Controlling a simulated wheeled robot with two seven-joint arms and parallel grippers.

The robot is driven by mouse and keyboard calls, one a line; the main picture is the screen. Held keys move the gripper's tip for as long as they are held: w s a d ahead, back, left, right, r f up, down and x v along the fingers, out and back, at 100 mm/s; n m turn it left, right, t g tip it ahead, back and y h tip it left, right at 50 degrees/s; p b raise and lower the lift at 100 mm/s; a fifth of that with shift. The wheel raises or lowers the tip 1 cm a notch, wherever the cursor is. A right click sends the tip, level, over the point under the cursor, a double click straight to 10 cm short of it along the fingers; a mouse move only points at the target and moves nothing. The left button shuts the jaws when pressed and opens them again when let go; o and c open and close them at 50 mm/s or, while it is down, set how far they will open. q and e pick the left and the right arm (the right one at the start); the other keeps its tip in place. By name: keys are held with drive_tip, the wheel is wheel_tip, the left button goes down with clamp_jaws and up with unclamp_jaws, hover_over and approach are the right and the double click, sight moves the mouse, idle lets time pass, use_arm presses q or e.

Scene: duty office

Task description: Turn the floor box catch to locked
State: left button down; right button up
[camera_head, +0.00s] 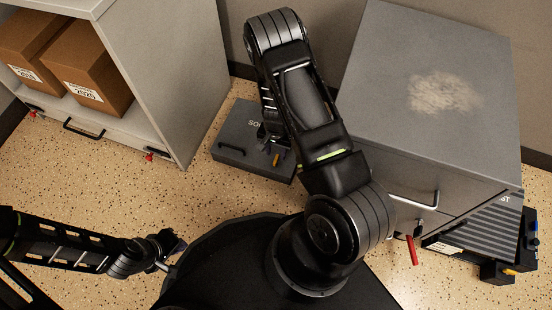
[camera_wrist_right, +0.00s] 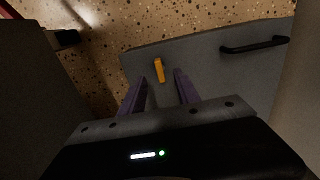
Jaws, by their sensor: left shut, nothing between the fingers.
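The floor box (camera_head: 232,130) is a low dark grey box on the floor between the shelf unit and the large grey cabinet. Its face shows a black handle (camera_wrist_right: 255,45) and a small orange catch (camera_wrist_right: 159,70); the catch also shows in the head view (camera_head: 276,160). In the right wrist view the catch stands nearly upright in the picture, tilted slightly. My right gripper (camera_wrist_right: 160,90) is open, its two fingers apart, with the catch just beyond and between the fingertips. Contact cannot be told. My left gripper (camera_head: 172,252) is shut and empty, low at the left, away from the box.
A grey shelf unit (camera_head: 185,70) with cardboard boxes (camera_head: 88,68) stands at left, with red tabs along its base. A large grey cabinet (camera_head: 430,60) stands close on the right, with a handle and red lever (camera_head: 412,250). A dark ribbed case (camera_head: 485,232) lies beyond. Speckled floor is clear at left.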

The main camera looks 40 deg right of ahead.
sight(276, 159)
wheel_tip(276, 159, down, 5)
drive_tip(key=shift+r+b, duration=0.15)
drive_tip(key=shift+b, duration=0.65)
drive_tip(key=shift+c, duration=0.2)
clamp_jaws()
